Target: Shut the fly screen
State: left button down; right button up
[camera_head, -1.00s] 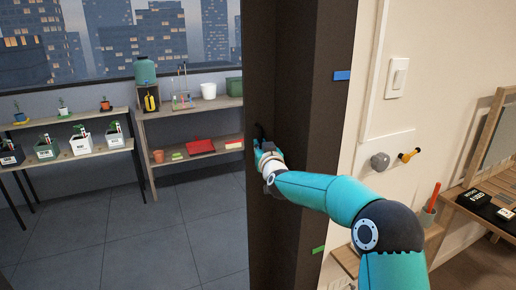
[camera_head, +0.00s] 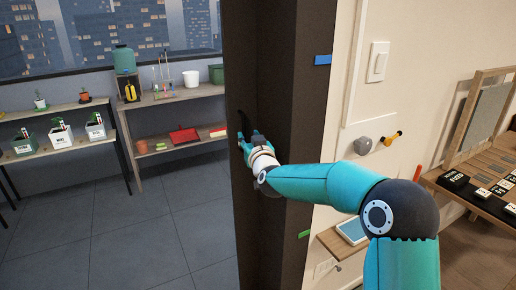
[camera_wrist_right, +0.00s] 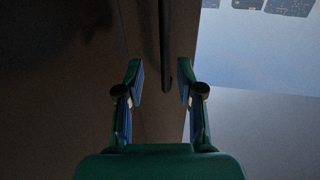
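The dark edge of the fly screen (camera_head: 245,60) stands upright at the left of the doorway's dark frame; its mesh cannot be made out. A dark handle (camera_head: 243,120) is on it, just above my right gripper (camera_head: 248,140). In the right wrist view the handle (camera_wrist_right: 163,40) is a thin vertical bar. Its lower end hangs between the parted fingertips of my right gripper (camera_wrist_right: 160,80), with gaps on both sides. The right gripper is open. My left gripper is not in view.
Shelves with plant boxes (camera_head: 60,141) and a red tray (camera_head: 185,136) stand in the room at left, with clear tiled floor (camera_head: 160,235).

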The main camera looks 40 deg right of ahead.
jog(key=v, duration=0.7)
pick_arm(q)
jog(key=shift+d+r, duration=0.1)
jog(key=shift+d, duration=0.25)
pick_arm(e)
jog(key=shift+d, duration=0.1)
jog(key=shift+r, duration=0.1)
